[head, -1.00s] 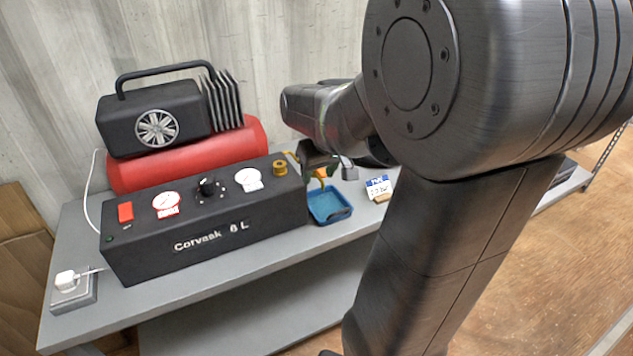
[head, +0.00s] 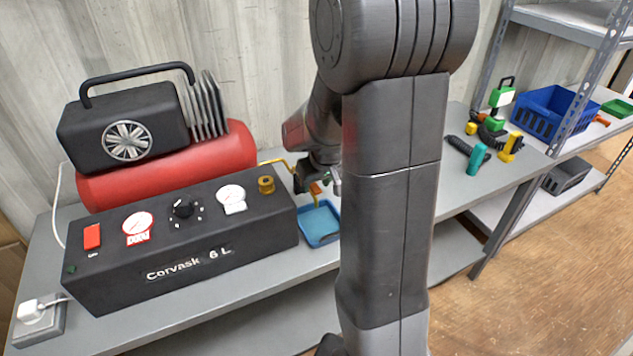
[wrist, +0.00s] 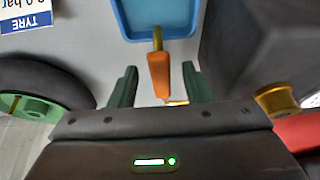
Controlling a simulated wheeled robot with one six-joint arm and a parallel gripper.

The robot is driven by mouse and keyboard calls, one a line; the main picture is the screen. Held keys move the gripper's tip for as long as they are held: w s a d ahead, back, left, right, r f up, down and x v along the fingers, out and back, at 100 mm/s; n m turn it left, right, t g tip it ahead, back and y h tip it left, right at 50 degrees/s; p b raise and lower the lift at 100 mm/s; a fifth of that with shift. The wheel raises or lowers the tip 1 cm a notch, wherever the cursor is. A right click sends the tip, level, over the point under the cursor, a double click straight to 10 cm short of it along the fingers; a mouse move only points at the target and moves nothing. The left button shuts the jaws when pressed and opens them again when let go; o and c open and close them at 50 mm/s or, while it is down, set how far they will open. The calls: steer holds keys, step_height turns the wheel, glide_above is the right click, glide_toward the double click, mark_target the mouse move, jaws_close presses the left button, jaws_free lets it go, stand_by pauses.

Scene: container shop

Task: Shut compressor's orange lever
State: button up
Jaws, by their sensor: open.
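The compressor is a black box (head: 190,245) marked "Corvask 6 L" with a red tank (head: 165,170) behind it on a grey bench. Its orange lever (head: 316,188) is at the right end, above a blue tray (head: 319,224), partly hidden by my gripper (head: 312,186). In the wrist view the orange lever (wrist: 159,75) runs from a brass stem over the tray towards my palm. My gripper (wrist: 160,69) is open, its two green fingers on either side of the lever. Gaps show between both fingers and the lever.
A brass knob (wrist: 277,101) and the box's dark end (wrist: 258,50) are close to the right finger in the wrist view. A black wheel-like object (wrist: 40,88) and a TYRE card (wrist: 25,15) are at left. Shelving with a blue crate (head: 548,112) stands far right.

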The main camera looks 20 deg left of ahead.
jaws_close()
steer(key=shift+w+d, duration=0.1)
steer(key=shift+w, duration=0.05)
steer(key=w+n+g+b, duration=0.5)
steer(key=w+n, duration=0.3)
steer(key=n, duration=1)
steer(key=shift+w+a+g+h, duration=0.3)
steer(key=shift+a+g, duration=0.15)
steer(key=shift+g, duration=0.25)
